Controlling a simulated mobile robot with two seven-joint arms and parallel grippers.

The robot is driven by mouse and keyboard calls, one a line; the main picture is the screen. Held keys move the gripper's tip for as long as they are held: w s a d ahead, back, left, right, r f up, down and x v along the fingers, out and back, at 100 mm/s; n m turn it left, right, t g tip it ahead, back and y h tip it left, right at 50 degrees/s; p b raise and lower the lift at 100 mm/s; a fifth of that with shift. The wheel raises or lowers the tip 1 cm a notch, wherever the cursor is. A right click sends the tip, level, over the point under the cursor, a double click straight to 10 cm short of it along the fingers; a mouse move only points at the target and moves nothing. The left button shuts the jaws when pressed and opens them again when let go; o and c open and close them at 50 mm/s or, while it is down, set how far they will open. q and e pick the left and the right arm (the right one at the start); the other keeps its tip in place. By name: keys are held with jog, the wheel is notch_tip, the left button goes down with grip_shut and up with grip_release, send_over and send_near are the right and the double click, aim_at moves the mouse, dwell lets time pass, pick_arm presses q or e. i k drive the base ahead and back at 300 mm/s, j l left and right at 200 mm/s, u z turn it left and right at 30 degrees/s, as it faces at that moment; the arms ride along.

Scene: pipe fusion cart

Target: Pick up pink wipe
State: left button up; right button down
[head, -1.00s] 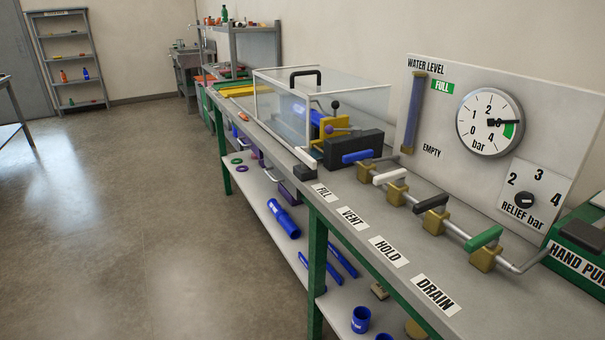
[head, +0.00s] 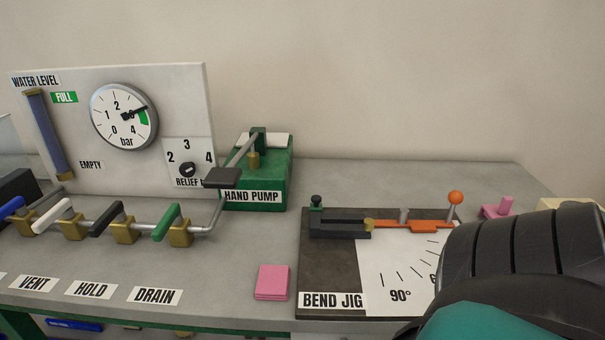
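The pink wipe (head: 272,282) looks like a small folded pink square stack. It lies flat on the grey bench top near the front edge, just left of the bend jig and right of the DRAIN label. Nothing covers it. Neither gripper is in view. A black and teal part of my own arm fills the lower right corner and hides part of the bend jig.
The bend jig (head: 332,270) has an orange-knobbed lever. A green hand pump (head: 262,175) stands behind the wipe. Valves with coloured handles (head: 167,222) line the left. Another pink object (head: 497,208) sits at the back right.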

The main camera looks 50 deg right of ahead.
aim_at(274, 282)
jog(key=l+z, duration=0.1)
jog(key=z, duration=1.15)
jog(key=u, duration=1.3)
jog(key=z, duration=1.4)
jog(key=k+l+z, duration=0.15)
jog(key=k+z, duration=0.25)
jog(key=i, duration=0.35)
